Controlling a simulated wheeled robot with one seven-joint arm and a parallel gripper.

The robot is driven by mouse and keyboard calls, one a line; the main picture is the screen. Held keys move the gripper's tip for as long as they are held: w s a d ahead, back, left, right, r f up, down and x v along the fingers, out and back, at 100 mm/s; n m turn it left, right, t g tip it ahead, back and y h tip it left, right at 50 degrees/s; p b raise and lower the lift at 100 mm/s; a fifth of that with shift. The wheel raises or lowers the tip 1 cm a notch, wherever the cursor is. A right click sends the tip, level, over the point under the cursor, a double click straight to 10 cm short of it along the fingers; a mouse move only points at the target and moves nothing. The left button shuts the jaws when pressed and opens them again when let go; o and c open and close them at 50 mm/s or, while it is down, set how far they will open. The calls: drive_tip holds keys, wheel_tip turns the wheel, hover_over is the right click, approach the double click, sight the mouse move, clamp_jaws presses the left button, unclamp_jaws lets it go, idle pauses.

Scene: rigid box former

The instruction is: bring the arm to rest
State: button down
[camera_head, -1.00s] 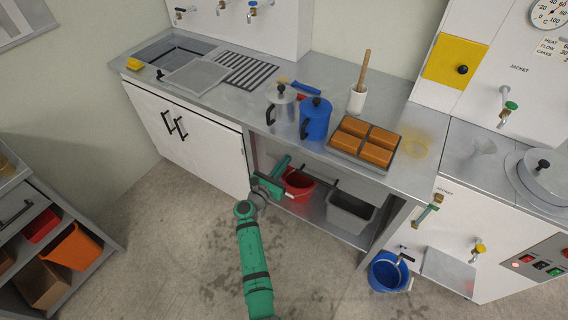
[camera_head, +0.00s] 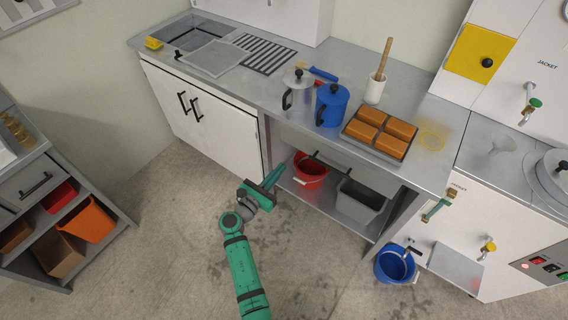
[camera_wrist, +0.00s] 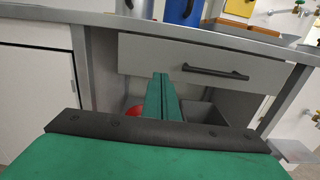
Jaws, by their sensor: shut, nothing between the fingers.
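My green arm reaches up from the bottom of the head view. My gripper (camera_head: 278,173) is out in front of the open shelf under the steel counter, with its fingers together and nothing held. In the wrist view the green fingers (camera_wrist: 162,98) lie side by side, pointing at the space under the drawer. The fingertips show near the red bucket in the head view; I cannot tell the exact gap.
The steel counter (camera_head: 290,110) stands ahead, with a drawer (camera_wrist: 205,62) under its top. A red bucket (camera_head: 311,172) and a grey bin (camera_head: 360,201) sit on the lower shelf. A blue bucket (camera_head: 391,267) is at right. An orange bin (camera_head: 88,221) is in the left rack. The floor between is clear.

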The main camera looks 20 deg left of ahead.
drive_tip(key=shift+s+a, duration=0.15)
drive_tip(key=shift+s, duration=0.45)
drive_tip(key=s+d+f+m+g+y, duration=0.3)
drive_tip(key=s+d+f+m, duration=0.3)
drive_tip(key=s+d+f, duration=0.4)
drive_tip(key=s+d+f+m+g+y, duration=0.1)
drive_tip(key=s+f+m, duration=0.15)
drive_tip(key=s, duration=0.35)
drive_tip(key=s+d+f+m+g+y, duration=0.1)
drive_tip(key=s+d+m, duration=0.1)
drive_tip(key=s+m, duration=0.3)
drive_tip(key=s+d+r+m+t, duration=0.1)
drive_tip(key=s+d+r+m, duration=0.3)
drive_tip(key=s+r+m, duration=0.5)
drive_tip(key=s+d+r+m+t, duration=0.2)
drive_tip(key=s+d+r+m, duration=0.2)
drive_tip(key=s+r+m, duration=0.6)
wheel_tip(320, 180, up, 4)
drive_tip(key=shift+s+r, duration=0.1)
drive_tip(key=shift+s, duration=1.05)
